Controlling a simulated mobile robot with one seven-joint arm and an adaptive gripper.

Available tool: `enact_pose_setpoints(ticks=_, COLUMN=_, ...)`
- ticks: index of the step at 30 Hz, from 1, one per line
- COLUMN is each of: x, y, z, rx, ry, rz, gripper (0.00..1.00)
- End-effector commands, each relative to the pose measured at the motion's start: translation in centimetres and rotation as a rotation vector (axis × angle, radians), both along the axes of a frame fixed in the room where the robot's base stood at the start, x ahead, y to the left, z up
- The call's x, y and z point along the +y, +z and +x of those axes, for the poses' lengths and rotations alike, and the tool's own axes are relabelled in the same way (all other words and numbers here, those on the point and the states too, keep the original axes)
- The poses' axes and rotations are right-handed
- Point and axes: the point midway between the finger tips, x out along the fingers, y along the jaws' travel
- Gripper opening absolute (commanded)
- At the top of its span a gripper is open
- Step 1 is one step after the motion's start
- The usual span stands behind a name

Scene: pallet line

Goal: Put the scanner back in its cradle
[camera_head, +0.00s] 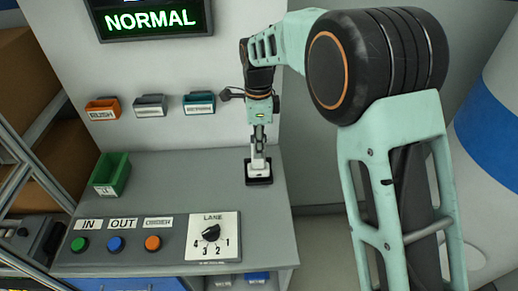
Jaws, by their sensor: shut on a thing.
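The scanner (258,165) is a small whitish thing at the right part of the grey bench top. My gripper (259,150) points straight down and is shut on its upper part. The scanner looks upright, with its lower end at the black cradle (259,182), which sits on the bench near its right edge. I cannot tell at this size whether the scanner is fully seated in the cradle or just above it. My arm reaches in from the right.
A green bin (111,174) stands at the bench's left. A panel with green, blue and orange buttons (152,243) and a lane dial (211,233) lines the front. Small labelled holders (150,106) hang on the wall below a "NORMAL" display (150,19). The middle of the bench is clear.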

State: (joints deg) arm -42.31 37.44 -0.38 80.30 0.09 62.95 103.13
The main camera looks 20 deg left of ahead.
Motion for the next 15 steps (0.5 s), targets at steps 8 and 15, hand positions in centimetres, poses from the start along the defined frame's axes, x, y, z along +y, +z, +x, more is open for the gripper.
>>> enact_pose_setpoints(ticks=8, x=0.0, y=-1.8, z=-0.1, rx=0.000, ry=0.001, rz=0.000, gripper=0.00)
enact_pose_setpoints(ticks=15, x=0.0, y=-2.0, z=-0.1, rx=0.002, ry=0.001, rz=-0.001, gripper=0.27)
